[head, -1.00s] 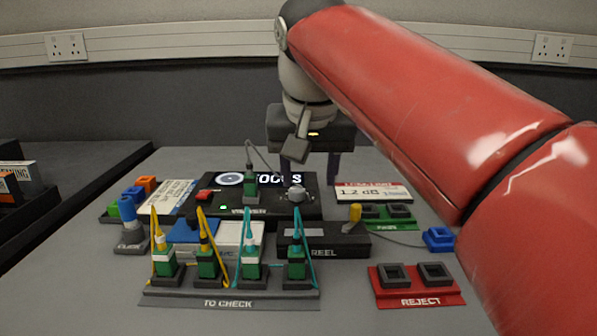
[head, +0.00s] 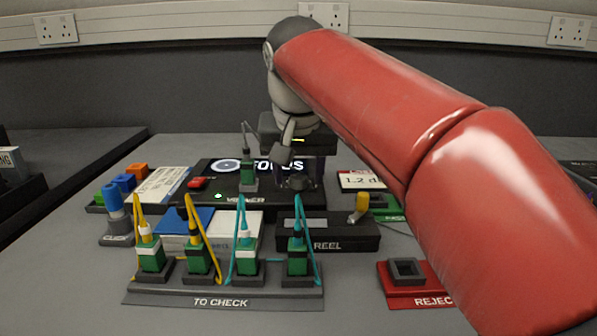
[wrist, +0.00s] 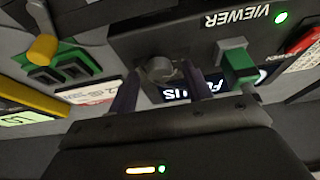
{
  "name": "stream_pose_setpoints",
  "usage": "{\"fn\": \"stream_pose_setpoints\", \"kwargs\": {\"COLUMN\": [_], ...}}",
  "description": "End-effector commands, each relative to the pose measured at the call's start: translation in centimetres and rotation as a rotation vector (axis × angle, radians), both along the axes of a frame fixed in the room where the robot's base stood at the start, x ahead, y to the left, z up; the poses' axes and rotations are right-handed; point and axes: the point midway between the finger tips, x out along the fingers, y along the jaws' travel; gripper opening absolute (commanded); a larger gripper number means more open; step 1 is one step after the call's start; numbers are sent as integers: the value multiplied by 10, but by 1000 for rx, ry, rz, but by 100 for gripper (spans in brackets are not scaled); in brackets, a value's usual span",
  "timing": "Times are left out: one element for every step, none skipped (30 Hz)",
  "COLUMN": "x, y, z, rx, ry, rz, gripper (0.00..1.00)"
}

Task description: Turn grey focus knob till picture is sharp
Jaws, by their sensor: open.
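The grey focus knob (head: 298,183) stands on the right part of the black viewer box (head: 255,201). It also shows in the wrist view (wrist: 160,69). My gripper (head: 301,175) is open at the knob, coming from behind it. In the wrist view its dark fingers (wrist: 162,79) stand apart, one to each side of the knob; I cannot tell whether they touch it. The viewer screen (head: 225,165) shows a pale ring with a blue middle and the word FOCUS, partly hidden by a green plug and my gripper. Its sharpness is hard to judge.
A green plug (head: 248,171) with a grey cable stands upright on the viewer, left of the knob. A red button (head: 197,183) is further left. The reel box (head: 340,238) and TO CHECK rack (head: 222,301) with several plugs lie in front. The red REJECT tray (head: 424,301) is at right.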

Motion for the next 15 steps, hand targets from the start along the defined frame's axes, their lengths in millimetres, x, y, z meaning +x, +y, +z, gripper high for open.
{"fn": "stream_pose_setpoints", "kwargs": {"x": [0, 0, 0, 0, 0, 0, 0, 0, 0, 0, 0, 0, 0, 0, 0], "y": [0, 0, 0, 0, 0, 0, 0, 0, 0, 0, 0, 0, 0, 0, 0], "z": [0, 0, 0, 0, 0, 0, 0, 0, 0, 0, 0, 0, 0, 0, 1], "rx": [0, 0, 0, 0, 0, 0, 0, 0, 0, 0, 0, 0, 0, 0, 0], "ry": [0, 0, 0, 0, 0, 0, 0, 0, 0, 0, 0, 0, 0, 0, 0], "rz": [0, 0, 0, 0, 0, 0, 0, 0, 0, 0, 0, 0, 0, 0, 0], "gripper": [50, 50, 50, 50, 47, 42, 38, 34, 29, 25, 21, 16, 12, 8, 6]}}
